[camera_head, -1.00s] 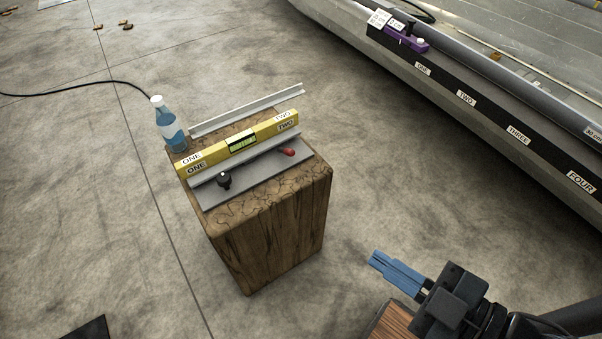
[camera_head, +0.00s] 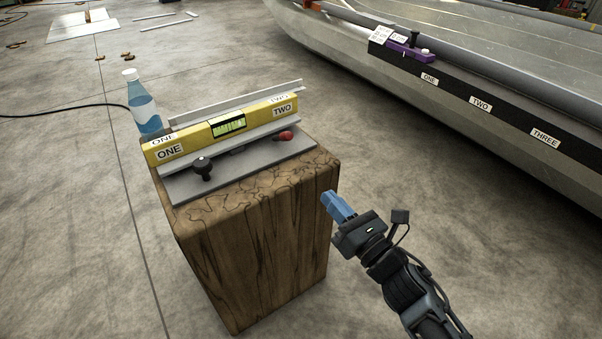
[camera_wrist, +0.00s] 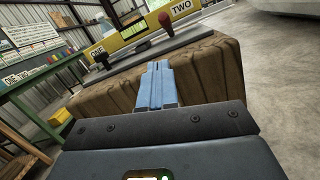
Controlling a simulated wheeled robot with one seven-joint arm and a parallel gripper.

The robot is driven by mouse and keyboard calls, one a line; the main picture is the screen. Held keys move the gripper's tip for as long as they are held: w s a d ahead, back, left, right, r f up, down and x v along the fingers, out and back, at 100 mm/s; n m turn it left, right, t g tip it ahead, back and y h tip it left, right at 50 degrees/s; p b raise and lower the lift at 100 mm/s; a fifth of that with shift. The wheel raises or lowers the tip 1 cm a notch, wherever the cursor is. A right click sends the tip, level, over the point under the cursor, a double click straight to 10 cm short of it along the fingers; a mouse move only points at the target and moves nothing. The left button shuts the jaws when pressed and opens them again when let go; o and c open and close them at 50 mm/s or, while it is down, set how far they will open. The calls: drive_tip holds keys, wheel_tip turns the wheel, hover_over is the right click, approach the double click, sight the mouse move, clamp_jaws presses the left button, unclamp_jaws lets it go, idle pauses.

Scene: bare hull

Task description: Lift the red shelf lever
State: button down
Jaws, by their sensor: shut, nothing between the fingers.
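The red lever knob (camera_head: 286,136) is at the right end of the grey metal shelf plate (camera_head: 187,187), on top of a wooden block (camera_head: 255,250). In the wrist view the red knob (camera_wrist: 164,19) shows ahead, above and beyond my fingertips. My gripper (camera_head: 326,197) has blue fingers. They are shut and empty, just right of the block and below its top edge, apart from the knob. In the wrist view my gripper (camera_wrist: 157,66) points toward the block's side.
A yellow level (camera_head: 186,140) labelled ONE and TWO stands along the shelf. A black knob (camera_head: 202,167) is on the plate's left. A blue bottle (camera_head: 143,108) stands behind the block. A long metal hull (camera_head: 500,75) is at the right. Floor between is clear.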

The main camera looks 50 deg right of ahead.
sight(306, 174)
drive_tip(key=w+d+n, duration=0.1)
drive_tip(key=w, duration=0.2)
drive_tip(key=w+d, duration=0.2)
drive_tip(key=w, duration=0.2)
drive_tip(key=w+d+n, duration=0.1)
drive_tip(key=w+d, duration=0.1)
drive_tip(key=w, duration=0.2)
drive_tip(key=shift+w+d+n, duration=0.1)
drive_tip(key=shift+n, duration=0.2)
drive_tip(key=shift+w+d+r+p, duration=0.1)
drive_tip(key=shift+w+r+p, duration=0.25)
drive_tip(key=shift+r+p, duration=0.2)
drive_tip(key=shift+w+d+r+p, duration=0.1)
drive_tip(key=shift+w+r+p, duration=0.3)
drive_tip(key=shift+r, duration=0.2)
drive_tip(key=shift+w+d+r+p, duration=0.15)
drive_tip(key=shift+w+r+p, duration=0.2)
drive_tip(key=shift+r, duration=0.1)
drive_tip(key=shift+r, duration=0.1)
